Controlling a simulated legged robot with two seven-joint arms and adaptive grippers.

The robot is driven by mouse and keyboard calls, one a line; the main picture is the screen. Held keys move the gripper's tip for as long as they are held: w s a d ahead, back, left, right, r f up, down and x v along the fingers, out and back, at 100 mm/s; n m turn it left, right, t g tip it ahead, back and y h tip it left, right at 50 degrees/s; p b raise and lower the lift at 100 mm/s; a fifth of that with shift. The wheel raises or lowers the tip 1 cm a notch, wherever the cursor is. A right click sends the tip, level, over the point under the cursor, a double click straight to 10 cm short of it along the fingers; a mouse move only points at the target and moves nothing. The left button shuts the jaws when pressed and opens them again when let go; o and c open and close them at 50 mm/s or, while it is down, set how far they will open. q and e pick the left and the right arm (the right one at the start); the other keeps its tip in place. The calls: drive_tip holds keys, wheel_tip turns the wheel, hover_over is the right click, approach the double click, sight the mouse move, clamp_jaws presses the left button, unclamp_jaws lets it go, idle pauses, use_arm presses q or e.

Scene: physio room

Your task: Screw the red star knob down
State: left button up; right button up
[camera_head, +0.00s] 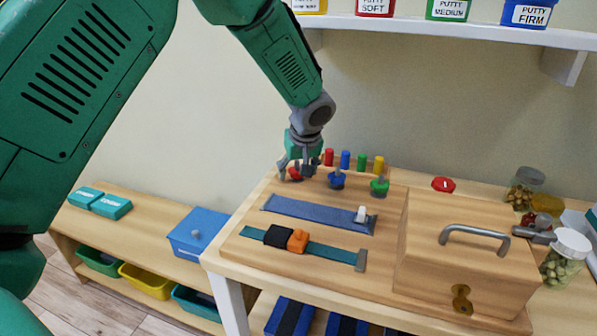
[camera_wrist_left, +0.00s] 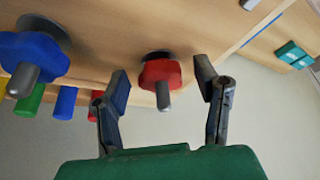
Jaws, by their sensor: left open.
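The red star knob (camera_wrist_left: 161,72) sits on a grey bolt between the open fingers of my left gripper (camera_wrist_left: 163,90) in the left wrist view. Bare bolt shows on the near side of the knob, and neither finger clearly touches it. In the head view my left gripper (camera_head: 296,168) comes down over the red star knob (camera_head: 295,174) at the board's back left, hiding part of it. The blue star knob (camera_head: 337,181) and the green star knob (camera_head: 379,186) stand to its right on their bolts. My right gripper is not in view.
Several coloured pegs (camera_head: 345,160) stand close behind the knobs. A wooden box with a grey handle (camera_head: 474,238) stands at the right of the board. A blue strap (camera_head: 310,212) and a teal strap with a buckle (camera_head: 333,253) lie in front. A shelf (camera_head: 450,30) with putty tubs hangs above.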

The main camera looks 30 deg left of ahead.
use_arm(q)
drive_tip(key=c, duration=1.2)
drive_tip(key=shift+o, duration=0.3)
drive_tip(key=shift+r, duration=0.1)
drive_tip(key=shift+s+r+m+h+p, duration=0.1)
drive_tip(key=shift+m+h+p, duration=0.3)
drive_tip(key=shift+m+p, duration=0.65)
drive_tip(key=m+h+p, duration=0.1)
drive_tip(key=m+p, duration=0.2)
drive_tip(key=m+t+h+p, duration=0.1)
drive_tip(key=m+p, duration=0.2)
drive_tip(key=p, duration=0.1)
drive_tip(key=m+h+p, duration=0.1)
drive_tip(key=m+p, duration=0.2)
drive_tip(key=shift+a+t, duration=0.3)
drive_tip(key=shift+a, duration=0.1)
drive_tip(key=shift+a+m+h+p, duration=0.1)
drive_tip(key=shift+m+h+p, duration=0.5)
drive_tip(key=shift+m+p, duration=0.55)
drive_tip(key=shift+a+m+h, duration=0.1)
drive_tip(key=shift+m+h, duration=0.3)
drive_tip(key=shift+m, duration=0.7)
drive_tip(key=shift+m+g, duration=0.4)
drive_tip(key=shift+m, duration=0.3)
